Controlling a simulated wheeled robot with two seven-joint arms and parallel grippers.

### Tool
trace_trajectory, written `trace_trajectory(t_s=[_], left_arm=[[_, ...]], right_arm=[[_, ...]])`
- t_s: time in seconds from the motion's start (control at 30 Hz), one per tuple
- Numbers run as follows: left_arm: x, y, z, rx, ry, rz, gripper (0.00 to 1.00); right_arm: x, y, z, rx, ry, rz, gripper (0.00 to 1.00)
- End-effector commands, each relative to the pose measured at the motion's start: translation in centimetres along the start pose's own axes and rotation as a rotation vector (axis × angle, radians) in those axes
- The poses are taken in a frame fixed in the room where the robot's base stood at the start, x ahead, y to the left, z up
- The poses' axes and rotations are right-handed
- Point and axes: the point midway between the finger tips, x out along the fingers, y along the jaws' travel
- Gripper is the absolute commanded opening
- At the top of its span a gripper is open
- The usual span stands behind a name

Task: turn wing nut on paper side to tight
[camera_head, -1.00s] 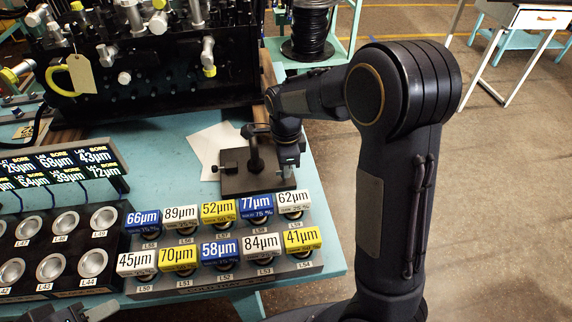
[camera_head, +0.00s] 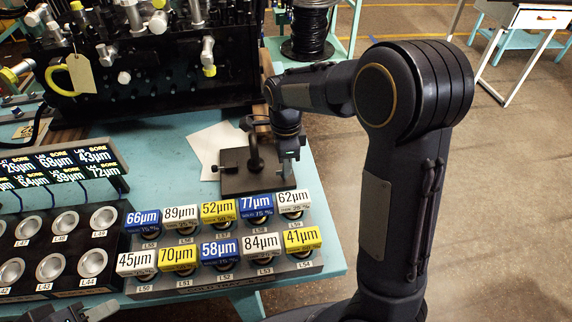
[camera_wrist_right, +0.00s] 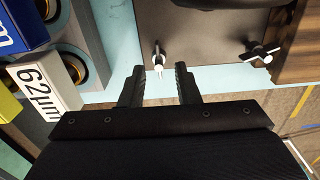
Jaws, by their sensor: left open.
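A dark fixture plate (camera_head: 232,182) with an upright post (camera_head: 255,155) stands on the teal table. It touches or overlaps a white sheet of paper (camera_head: 208,146). A small dark fitting (camera_head: 214,168) sits at the plate's paper-side edge; its exact form is too small to tell. In the right wrist view, a metal wing nut (camera_wrist_right: 158,60) lies just beyond my right fingertips, in line with their gap. A second wing nut (camera_wrist_right: 262,53) is further right, near wood. My right gripper (camera_wrist_right: 159,76) is open and empty. My left gripper (camera_head: 92,313) is partly visible at the bottom edge, open.
A tray of labelled blue, white and yellow blocks (camera_head: 220,250) stands close in front of the plate. A rack of round cups (camera_head: 60,250) is at left. A black manifold (camera_head: 150,85) with fittings stands behind. A hose reel (camera_head: 307,35) is at the back.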

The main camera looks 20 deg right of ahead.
Motion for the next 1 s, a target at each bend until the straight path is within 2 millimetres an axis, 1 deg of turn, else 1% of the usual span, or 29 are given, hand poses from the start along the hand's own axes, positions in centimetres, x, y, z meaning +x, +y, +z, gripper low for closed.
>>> trace_trajectory(t_s=[0.03, 0.1, 0.2, 0.33, 0.47, 0.87, 1.0], left_arm=[[0.1, 0.0, 0.0, 0.000, 0.000, 0.000, 0.41], [0.1, 0.0, 0.0, 0.000, 0.000, 0.000, 0.41], [0.1, -0.1, 0.1, 0.000, 0.000, 0.000, 0.41], [0.1, -0.1, 0.1, 0.000, 0.000, 0.000, 0.41], [0.1, -0.1, 0.1, 0.000, 0.000, 0.000, 0.41], [0.1, -0.1, 0.1, 0.000, 0.000, 0.000, 0.41], [0.1, -0.1, 0.1, 0.000, 0.000, 0.000, 0.41]], right_arm=[[-1.0, -0.1, 0.0, 0.000, -0.003, -0.005, 0.29], [-2.3, -0.1, 0.1, 0.000, -0.003, -0.005, 0.29], [-3.9, -0.1, 0.0, 0.000, -0.002, -0.004, 0.29], [-5.3, 0.0, 0.0, 0.000, 0.000, -0.002, 0.29], [-5.8, 0.0, -0.1, 0.001, 0.000, -0.001, 0.29], [-5.8, 0.0, -0.1, 0.001, 0.000, 0.000, 0.29], [-6.0, 0.5, -0.5, -0.031, -0.024, 0.000, 0.29]])
